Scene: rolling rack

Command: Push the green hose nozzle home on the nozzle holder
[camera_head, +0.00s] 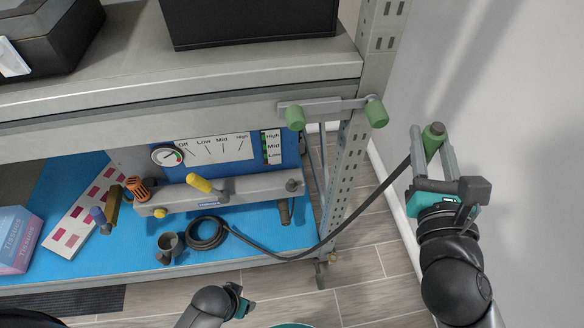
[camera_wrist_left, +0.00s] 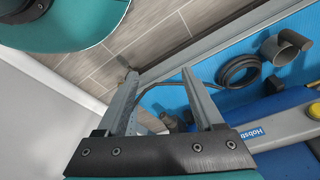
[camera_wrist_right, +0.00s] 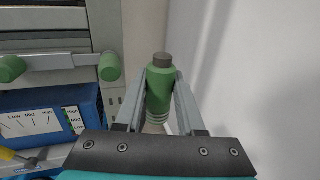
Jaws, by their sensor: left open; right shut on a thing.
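The green hose nozzle (camera_head: 434,136) has a dark tip and is held upright, clear of the rack, at the right of the head view. My right gripper (camera_head: 430,146) is shut on it; the nozzle also stands between both fingers in the right wrist view (camera_wrist_right: 159,92). What looks like the nozzle holder, a grey bar (camera_head: 335,107) with two green pegs, is on the rack's front rail, left of the nozzle and apart from it. It also shows in the right wrist view (camera_wrist_right: 68,62). My left gripper (camera_head: 240,302) is low in front of the rack, open and empty.
A black hose (camera_head: 345,225) sags from the nozzle to a coil on the blue shelf (camera_head: 120,250). A grey rack post (camera_head: 352,160) stands below the bar. A pale wall (camera_head: 500,100) is close on the right. A blue panel with a gauge (camera_head: 168,156) is under the rail.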

